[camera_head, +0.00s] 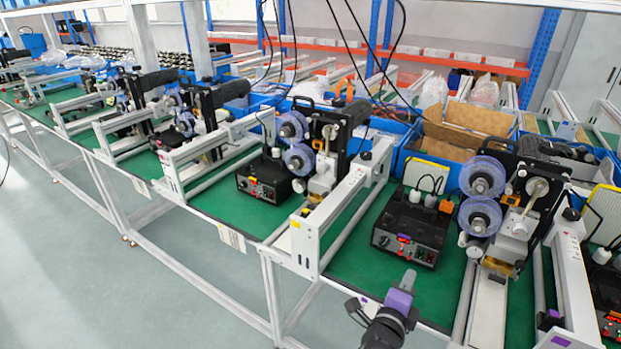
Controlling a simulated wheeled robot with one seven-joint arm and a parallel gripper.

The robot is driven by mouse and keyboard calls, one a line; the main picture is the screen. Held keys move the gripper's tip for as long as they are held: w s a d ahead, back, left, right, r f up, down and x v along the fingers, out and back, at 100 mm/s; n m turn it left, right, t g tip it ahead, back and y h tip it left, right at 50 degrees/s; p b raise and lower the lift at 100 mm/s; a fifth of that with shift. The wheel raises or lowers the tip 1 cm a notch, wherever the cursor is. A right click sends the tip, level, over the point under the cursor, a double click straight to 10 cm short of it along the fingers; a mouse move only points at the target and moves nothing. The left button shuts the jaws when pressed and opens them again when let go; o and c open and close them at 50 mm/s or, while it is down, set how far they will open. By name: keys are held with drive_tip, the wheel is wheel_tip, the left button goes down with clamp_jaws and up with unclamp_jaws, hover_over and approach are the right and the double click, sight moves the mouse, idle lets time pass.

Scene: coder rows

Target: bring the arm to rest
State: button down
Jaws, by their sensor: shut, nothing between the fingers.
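My arm shows at the bottom of the head view, right of the middle, as a dark and grey shape with a purple band. My gripper (408,280) is the small grey end pointing up, in front of the bench's near edge. It looks shut and empty. It is too small to make out each finger, and the rest of the arm is cut off by the lower picture edge.
A long bench with a green top (350,258) carries several coder machines in a row. A black control box (410,228) stands behind my gripper, and a machine with clear blue reels (481,196) stands to its right. Open grey floor (90,270) lies at the left.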

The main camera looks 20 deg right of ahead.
wheel_tip(320, 180, up, 10)
drive_tip(key=a+n+t+h, duration=0.1)
drive_tip(key=a+n+t, duration=0.2)
drive_tip(key=t, duration=0.2)
drive_tip(key=s+a+r+n+t+y, duration=0.3)
drive_tip(key=s+a+n+t+y, duration=0.15)
drive_tip(key=s+a+n, duration=0.35)
drive_tip(key=s+a+f+n+g+y, duration=0.1)
drive_tip(key=s+a+f+n+y, duration=0.1)
drive_tip(key=s+n, duration=0.3)
drive_tip(key=s+a+f+n+g+y, duration=0.2)
drive_tip(key=s+n, duration=0.4)
drive_tip(key=s, duration=0.6)
drive_tip(key=s+a+f+n+g+y, duration=0.1)
drive_tip(key=s+a+f+n+y, duration=0.2)
drive_tip(key=s, duration=0.6)
drive_tip(key=n+y, duration=0.2)
drive_tip(key=n, duration=0.1)
drive_tip(key=shift+s+a+g, duration=0.15)
drive_tip(key=shift+s+g, duration=0.05)
drive_tip(key=shift+g, duration=0.15)
drive_tip(key=c, duration=2.1)
unclamp_jaws()
